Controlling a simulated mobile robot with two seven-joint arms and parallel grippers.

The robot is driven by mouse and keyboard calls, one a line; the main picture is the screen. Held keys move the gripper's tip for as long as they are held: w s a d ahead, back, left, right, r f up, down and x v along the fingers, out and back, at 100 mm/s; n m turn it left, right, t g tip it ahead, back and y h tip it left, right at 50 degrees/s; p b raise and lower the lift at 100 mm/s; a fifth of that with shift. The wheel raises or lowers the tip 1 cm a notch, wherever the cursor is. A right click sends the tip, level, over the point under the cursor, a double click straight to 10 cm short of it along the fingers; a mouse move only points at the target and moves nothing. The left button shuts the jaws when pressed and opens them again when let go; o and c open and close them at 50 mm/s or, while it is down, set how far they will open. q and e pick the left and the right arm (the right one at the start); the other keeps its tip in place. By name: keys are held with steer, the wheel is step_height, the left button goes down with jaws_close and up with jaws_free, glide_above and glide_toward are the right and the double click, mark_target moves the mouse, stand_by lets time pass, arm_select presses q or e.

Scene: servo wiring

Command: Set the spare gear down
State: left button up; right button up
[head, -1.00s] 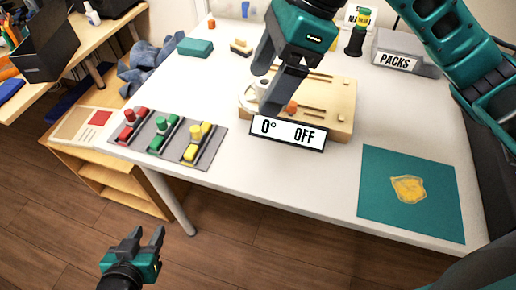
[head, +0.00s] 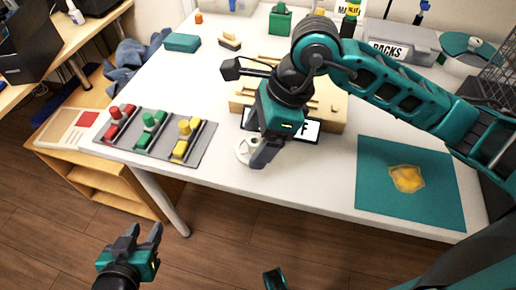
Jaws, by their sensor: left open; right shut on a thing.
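The spare gear (head: 243,151) is a white round piece, partly hidden by my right gripper (head: 259,158). That gripper points down and is shut on the gear near the front edge of the table, left of the sign's lower part. I cannot tell whether the gear touches the table top. My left gripper (head: 143,241) is open and empty, low in front of the table and over the floor.
A grey mat (head: 208,148) with red, green and yellow blocks lies left. A wooden board (head: 335,110) and a partly hidden black-framed sign (head: 312,127) are behind my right gripper. A teal mat (head: 385,205) with a yellow cloth-like piece (head: 406,178) lies right. White table between is clear.

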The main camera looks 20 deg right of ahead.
step_height(320, 180, down, 4)
steer(key=shift+r, duration=0.1)
arm_select(q)
steer(key=shift+f, duration=0.2)
arm_select(e)
steer(key=shift+b, duration=0.4)
arm_select(q)
steer(key=shift+s+f, duration=0.15)
steer(key=shift+f, duration=0.2)
arm_select(e)
steer(key=o, duration=0.9)
steer(key=shift+o, duration=0.2)
steer(key=shift+r+p, duration=0.15)
steer(key=shift+p, duration=0.15)
arm_select(q)
steer(key=shift+s+a+r+p, duration=0.2)
steer(key=shift+r+p, duration=0.25)
steer(key=shift+p, duration=0.15)
arm_select(e)
steer(key=v, duration=1.1)
steer(key=shift+d+r, duration=0.2)
steer(key=shift+r, duration=0.15)
